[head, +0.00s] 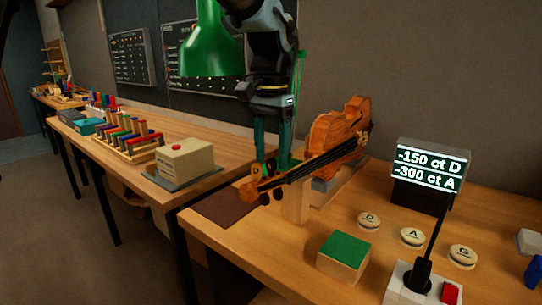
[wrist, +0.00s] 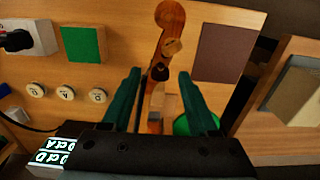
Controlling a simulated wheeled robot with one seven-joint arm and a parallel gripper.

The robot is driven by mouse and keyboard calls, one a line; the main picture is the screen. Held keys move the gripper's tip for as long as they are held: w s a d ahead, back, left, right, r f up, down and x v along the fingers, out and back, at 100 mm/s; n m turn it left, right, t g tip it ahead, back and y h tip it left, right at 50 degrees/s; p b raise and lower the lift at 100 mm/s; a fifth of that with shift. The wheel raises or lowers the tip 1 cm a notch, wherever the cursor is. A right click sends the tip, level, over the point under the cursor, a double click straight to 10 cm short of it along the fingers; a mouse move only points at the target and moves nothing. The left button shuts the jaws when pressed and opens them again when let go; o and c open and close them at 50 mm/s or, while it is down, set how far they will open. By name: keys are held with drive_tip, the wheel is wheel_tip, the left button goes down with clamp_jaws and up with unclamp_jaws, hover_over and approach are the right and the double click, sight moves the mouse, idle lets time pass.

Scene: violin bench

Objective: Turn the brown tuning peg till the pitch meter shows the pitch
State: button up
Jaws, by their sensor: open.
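The violin (head: 335,145) rests on a wooden stand, its neck and pegbox pointing to the front left. In the wrist view, a tan-brown peg head (wrist: 172,47) sits by the scroll (wrist: 170,15), and a darker peg (wrist: 160,73) lies between my fingertips. Which one is the brown tuning peg is hard to tell. My gripper (head: 273,165) points down over the pegbox; in the wrist view its fingers (wrist: 160,75) are open, one on each side of the pegbox, with gaps visible. The pitch meter (head: 431,168) reads -150 ct D and -300 ct A.
A green lamp shade (head: 212,45) hangs left of my arm. Buttons D (head: 369,221), A (head: 412,237) and G (head: 462,256), a green-topped block (head: 343,250) and a switch box (head: 422,286) stand to the right. A brown mat (head: 222,206) lies left of the pegbox.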

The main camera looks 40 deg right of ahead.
drive_tip(key=shift+f, duration=0.65)
clamp_jaws()
